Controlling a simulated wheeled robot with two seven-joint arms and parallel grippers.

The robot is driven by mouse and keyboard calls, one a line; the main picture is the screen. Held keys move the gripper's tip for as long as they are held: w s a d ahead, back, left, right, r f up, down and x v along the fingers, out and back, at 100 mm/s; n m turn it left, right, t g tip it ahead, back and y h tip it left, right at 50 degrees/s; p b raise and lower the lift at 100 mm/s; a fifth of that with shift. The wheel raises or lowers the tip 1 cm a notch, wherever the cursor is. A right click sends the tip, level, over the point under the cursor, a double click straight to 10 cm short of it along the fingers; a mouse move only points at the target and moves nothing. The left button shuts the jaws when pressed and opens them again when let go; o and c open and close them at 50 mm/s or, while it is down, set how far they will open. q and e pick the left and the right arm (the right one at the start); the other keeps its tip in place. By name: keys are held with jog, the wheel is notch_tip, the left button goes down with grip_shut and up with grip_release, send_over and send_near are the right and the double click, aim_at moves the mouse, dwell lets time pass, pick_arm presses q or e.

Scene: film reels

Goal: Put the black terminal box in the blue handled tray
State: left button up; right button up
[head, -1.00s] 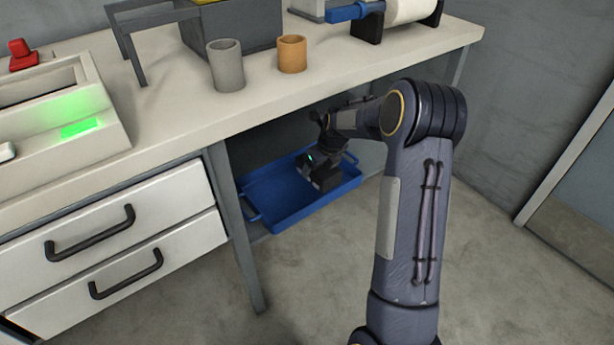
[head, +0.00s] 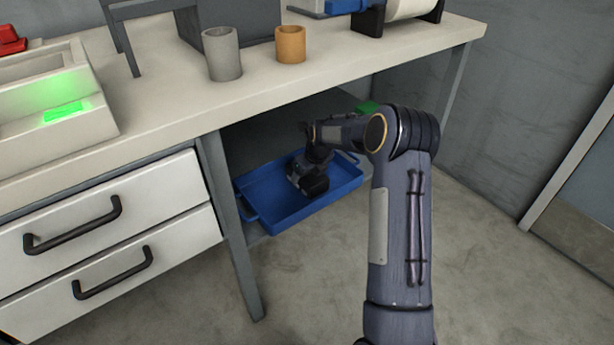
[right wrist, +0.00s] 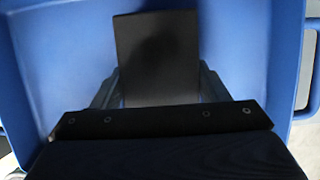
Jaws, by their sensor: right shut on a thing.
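The blue handled tray (head: 280,219) sits on the low shelf under the bench, with a handle at each end. My right gripper (head: 306,186) reaches down into the tray. In the right wrist view the black terminal box (right wrist: 156,55) is a dark block between the two fingers of my right gripper (right wrist: 158,88), which is shut on it. Blue tray floor and walls surround the box in that view. Whether the box touches the tray floor cannot be told. In the head view my gripper hides the box almost wholly. My left gripper is not in view.
The bench top (head: 270,85) overhangs the shelf, and a bench leg (head: 232,230) stands left of the tray. A grey cup (head: 223,55) and an orange cup (head: 290,45) stand near the bench edge. Drawers (head: 105,235) are at left. A green thing (head: 367,108) lies behind my arm.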

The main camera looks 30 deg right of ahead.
aim_at(313, 177)
jog(key=shift+r, duration=0.1)
jog(key=o, duration=1.4)
jog(key=shift+r, duration=0.3)
jog(key=p+v, duration=0.3)
jog(key=v, duration=0.4)
jog(key=shift+s, duration=0.1)
jog(key=shift+s, duration=0.1)
